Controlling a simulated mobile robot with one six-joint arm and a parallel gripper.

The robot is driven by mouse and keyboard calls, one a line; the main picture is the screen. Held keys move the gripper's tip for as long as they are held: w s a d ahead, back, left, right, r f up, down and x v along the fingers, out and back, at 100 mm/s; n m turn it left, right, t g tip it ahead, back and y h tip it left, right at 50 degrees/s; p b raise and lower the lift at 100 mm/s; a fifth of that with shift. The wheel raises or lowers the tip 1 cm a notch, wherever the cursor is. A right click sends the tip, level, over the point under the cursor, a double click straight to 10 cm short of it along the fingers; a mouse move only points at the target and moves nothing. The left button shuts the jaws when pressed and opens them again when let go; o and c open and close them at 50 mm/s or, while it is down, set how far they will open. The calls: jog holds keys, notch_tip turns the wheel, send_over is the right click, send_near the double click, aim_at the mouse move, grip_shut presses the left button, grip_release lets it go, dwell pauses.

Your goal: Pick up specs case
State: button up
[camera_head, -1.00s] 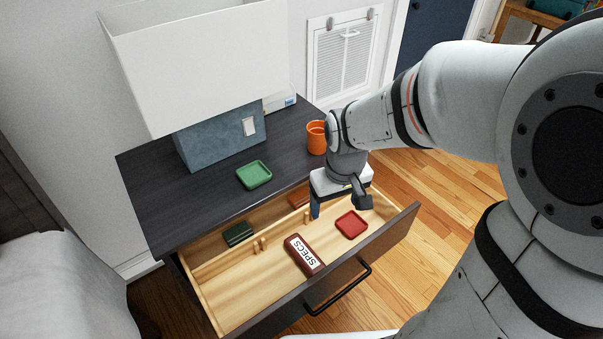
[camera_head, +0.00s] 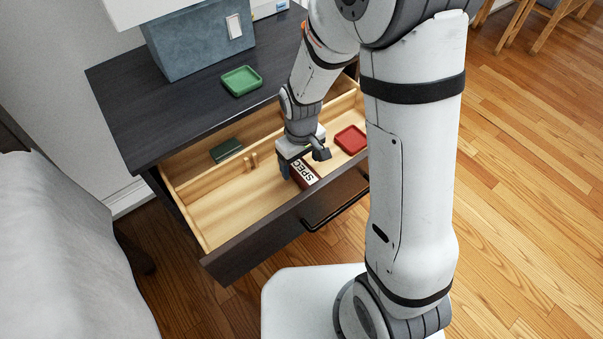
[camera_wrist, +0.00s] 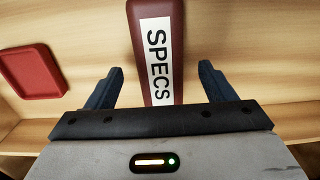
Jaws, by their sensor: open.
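The specs case (camera_head: 304,173) is a dark red case with a white label reading SPECS. It lies in the open wooden drawer, partly hidden by my gripper in the head view. In the wrist view the specs case (camera_wrist: 157,55) runs between my two dark fingers, with a gap on both sides. My gripper (camera_head: 300,170) is open and empty, pointing down over the case. In the wrist view my gripper (camera_wrist: 160,85) shows its fingers apart on either side of the label. Whether the fingertips reach the case's height I cannot tell.
A red square tray (camera_head: 350,139) lies in the drawer right of the case. It shows at left in the wrist view (camera_wrist: 33,71). A dark green item (camera_head: 226,150) lies behind the wooden divider (camera_head: 215,183). A green tray (camera_head: 241,80) sits on the dresser top. The drawer's left part is bare.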

aim_at(301, 168)
notch_tip(301, 168, down, 2)
jog(key=shift+f, duration=0.1)
jog(key=shift+c, duration=0.5)
jog(key=c, duration=1)
notch_tip(301, 168, up, 10)
jog(key=p, duration=0.3)
jog(key=w+d+m, duration=0.7)
jog(key=w+d, duration=0.5)
notch_tip(301, 168, up, 11)
jog(key=s+p, duration=0.2)
jog(key=p, duration=1.9)
jog(key=shift+s+p, duration=0.25)
jog(key=shift+p, duration=0.1)
